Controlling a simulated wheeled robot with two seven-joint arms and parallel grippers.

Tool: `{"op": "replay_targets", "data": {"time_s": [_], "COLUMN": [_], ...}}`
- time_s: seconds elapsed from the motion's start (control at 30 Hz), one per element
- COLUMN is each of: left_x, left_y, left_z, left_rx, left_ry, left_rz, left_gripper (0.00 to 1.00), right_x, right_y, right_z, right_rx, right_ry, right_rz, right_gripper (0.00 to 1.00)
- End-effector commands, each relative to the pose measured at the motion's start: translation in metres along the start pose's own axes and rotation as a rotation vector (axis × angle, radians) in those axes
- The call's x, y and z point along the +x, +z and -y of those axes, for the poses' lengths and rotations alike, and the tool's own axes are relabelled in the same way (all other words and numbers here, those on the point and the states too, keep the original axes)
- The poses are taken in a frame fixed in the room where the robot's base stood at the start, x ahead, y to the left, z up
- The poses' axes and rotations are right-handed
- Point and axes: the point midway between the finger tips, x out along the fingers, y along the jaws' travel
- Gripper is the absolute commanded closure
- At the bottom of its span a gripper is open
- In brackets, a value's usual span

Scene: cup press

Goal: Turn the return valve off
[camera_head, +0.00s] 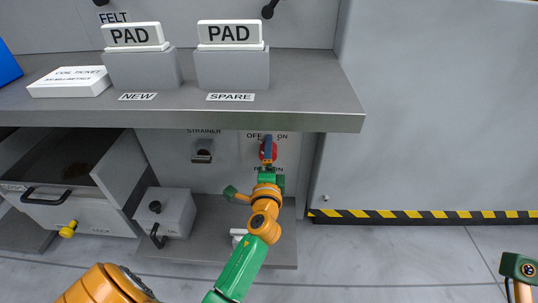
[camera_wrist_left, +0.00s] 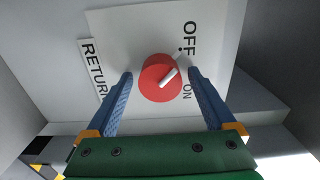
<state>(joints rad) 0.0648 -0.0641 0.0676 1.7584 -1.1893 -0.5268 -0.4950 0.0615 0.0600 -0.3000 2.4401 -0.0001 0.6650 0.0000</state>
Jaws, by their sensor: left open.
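The return valve is a round red knob (camera_wrist_left: 160,78) with a white pointer bar, on a white plate (camera_wrist_left: 137,30) marked OFF, ON and RETURN. In the left wrist view the pointer slants up and right, between the OFF and ON words. My left gripper (camera_wrist_left: 161,76) is open, its blue fingers on either side of the knob; I cannot tell whether they touch it. In the head view the left gripper (camera_head: 268,150) covers part of the red knob (camera_head: 274,150) below the counter.
The grey counter (camera_head: 300,101) overhangs the valve and holds two PAD boxes (camera_head: 231,68). An open drawer (camera_head: 62,205) and a grey box with a black knob (camera_head: 165,212) are to the left. A strainer fitting (camera_head: 202,151) is beside the valve.

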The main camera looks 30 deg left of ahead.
Motion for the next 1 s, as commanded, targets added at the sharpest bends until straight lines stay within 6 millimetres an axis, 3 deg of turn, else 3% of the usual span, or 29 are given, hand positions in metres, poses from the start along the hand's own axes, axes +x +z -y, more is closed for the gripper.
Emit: {"op": "replay_targets", "data": {"time_s": [0.07,0.4,0.87,0.93,1.0], "left_x": [-0.003,-0.066,-0.071,-0.072,-0.075], "left_y": [0.000,0.000,0.000,0.002,0.006], "left_z": [0.000,-0.001,0.000,0.001,0.002], "left_rx": [0.000,0.000,-0.001,-0.020,-0.087], "left_ry": [0.001,0.003,0.001,0.019,0.080], "left_rz": [-0.001,0.000,0.000,0.003,0.014], "left_gripper": [0.11,0.11,0.11,0.11,0.11], "right_x": [0.001,-0.004,-0.002,0.001,0.003], "right_y": [0.000,0.004,0.002,0.013,0.049], "right_z": [0.000,-0.002,-0.001,-0.002,-0.006], "right_rx": [0.000,0.003,0.003,0.001,-0.005], "right_ry": [0.000,0.012,0.009,0.011,0.019], "right_rz": [0.000,0.033,0.025,0.074,0.244], "right_gripper": [0.50,0.50,0.50,0.50,0.50]}}
